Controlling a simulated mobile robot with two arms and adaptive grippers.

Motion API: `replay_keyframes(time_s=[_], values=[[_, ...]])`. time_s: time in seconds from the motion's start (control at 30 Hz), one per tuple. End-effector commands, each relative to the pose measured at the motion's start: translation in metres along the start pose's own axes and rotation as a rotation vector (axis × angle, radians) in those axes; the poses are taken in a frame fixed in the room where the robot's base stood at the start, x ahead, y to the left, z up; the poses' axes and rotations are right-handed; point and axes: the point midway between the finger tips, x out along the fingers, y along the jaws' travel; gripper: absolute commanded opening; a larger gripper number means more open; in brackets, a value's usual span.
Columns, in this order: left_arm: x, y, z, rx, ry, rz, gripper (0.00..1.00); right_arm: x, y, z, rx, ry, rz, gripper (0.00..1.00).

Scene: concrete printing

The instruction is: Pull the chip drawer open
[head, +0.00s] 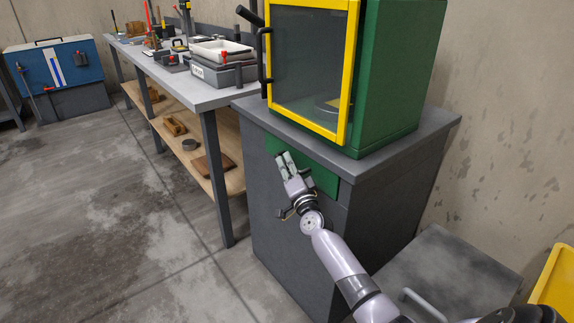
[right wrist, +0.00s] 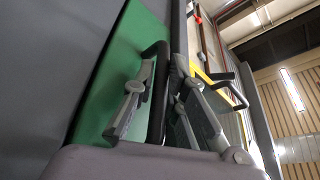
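The chip drawer has a green front (head: 318,176) in the grey cabinet under the green machine, and it looks shut in the head view. The front also shows in the right wrist view (right wrist: 112,75). The dark bar handle (right wrist: 158,95) stands out from it. My right gripper (head: 285,158) is at the drawer front. In the right wrist view its two fingers (right wrist: 163,80) lie on either side of the handle, apart, with gaps seen towards their bases. The fingers look open around the bar; contact at the tips is hard to tell. My left gripper is not in view.
The green machine with a yellow-framed door (head: 310,70) stands on the cabinet top (head: 262,112). A workbench (head: 180,85) with trays and tools is to the left. A grey box (head: 445,265) and a yellow bin (head: 558,283) are at the right. The floor left of the cabinet is clear.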

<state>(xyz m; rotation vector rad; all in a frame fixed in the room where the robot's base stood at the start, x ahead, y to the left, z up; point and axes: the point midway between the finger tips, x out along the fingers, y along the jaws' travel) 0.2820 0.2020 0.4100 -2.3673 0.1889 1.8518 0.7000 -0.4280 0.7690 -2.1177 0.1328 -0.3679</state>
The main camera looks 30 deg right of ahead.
Motion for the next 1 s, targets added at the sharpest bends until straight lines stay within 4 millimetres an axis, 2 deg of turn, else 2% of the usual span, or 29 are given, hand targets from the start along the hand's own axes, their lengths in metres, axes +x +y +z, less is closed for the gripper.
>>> replay_keyframes(time_s=[0.17,0.93,1.0], values=[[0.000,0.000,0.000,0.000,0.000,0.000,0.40,0.000,0.000,0.000,0.000,0.000,0.000,0.00],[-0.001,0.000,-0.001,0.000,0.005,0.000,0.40,-0.001,-0.002,0.003,0.001,-0.001,0.001,0.00],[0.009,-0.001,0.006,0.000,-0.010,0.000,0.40,-0.003,-0.004,0.007,0.002,-0.002,0.002,0.00]])
